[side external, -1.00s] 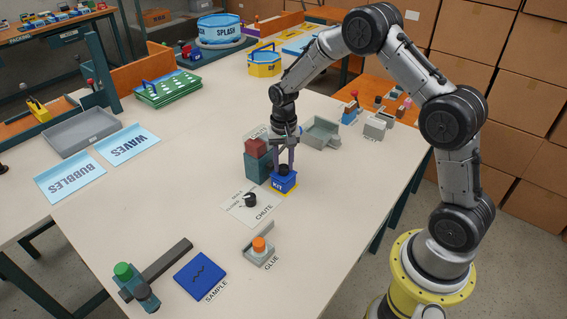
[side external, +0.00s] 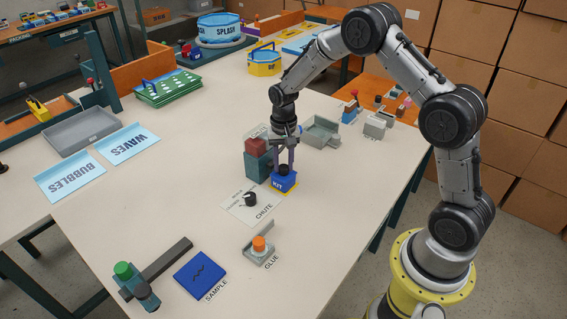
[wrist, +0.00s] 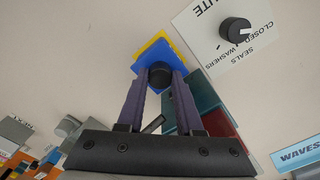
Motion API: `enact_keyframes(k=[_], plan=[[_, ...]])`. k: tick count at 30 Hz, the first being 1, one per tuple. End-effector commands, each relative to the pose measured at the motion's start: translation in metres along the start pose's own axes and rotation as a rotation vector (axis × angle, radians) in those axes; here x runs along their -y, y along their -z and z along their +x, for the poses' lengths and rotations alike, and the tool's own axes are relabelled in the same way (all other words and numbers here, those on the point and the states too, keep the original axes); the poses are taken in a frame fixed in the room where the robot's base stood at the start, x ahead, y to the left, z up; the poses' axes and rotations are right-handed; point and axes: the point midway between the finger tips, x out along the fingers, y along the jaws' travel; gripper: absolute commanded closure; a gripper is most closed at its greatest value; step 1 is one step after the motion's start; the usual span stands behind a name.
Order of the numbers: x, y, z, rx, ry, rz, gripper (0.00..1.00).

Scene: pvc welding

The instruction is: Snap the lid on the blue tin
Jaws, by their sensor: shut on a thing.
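The blue tin (side external: 283,184), marked KIT, stands upright on a yellow patch on the white table. A black knob (side external: 284,170) sits on top of it, on what looks like its blue lid (wrist: 155,55). I cannot tell whether the lid is fully seated or has a small gap under it. My gripper (side external: 284,166) points down over the tin, with its two purple fingers shut on the black knob (wrist: 160,76). In the wrist view, the blue top covers most of the yellow patch (wrist: 150,46).
A teal block with a red top (side external: 257,160) stands close to the left of the tin. The CHUTE plate with its black dial (side external: 250,200) lies in front of it. A grey open tray (side external: 321,132) is behind.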

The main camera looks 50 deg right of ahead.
Motion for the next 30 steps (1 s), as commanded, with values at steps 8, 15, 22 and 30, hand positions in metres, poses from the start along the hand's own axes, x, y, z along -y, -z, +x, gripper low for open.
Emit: enact_keyframes(k=[8,15,22,30], plan=[[0.0001,0.0001,-0.0003,-0.001,0.000,0.000,0.47],[0.0001,0.0001,-0.0003,0.000,0.000,0.000,0.30],[0.0000,0.0000,-0.0002,0.000,0.000,0.000,0.01],[0.0001,0.0001,-0.0009,-0.001,0.000,0.000,0.00]])
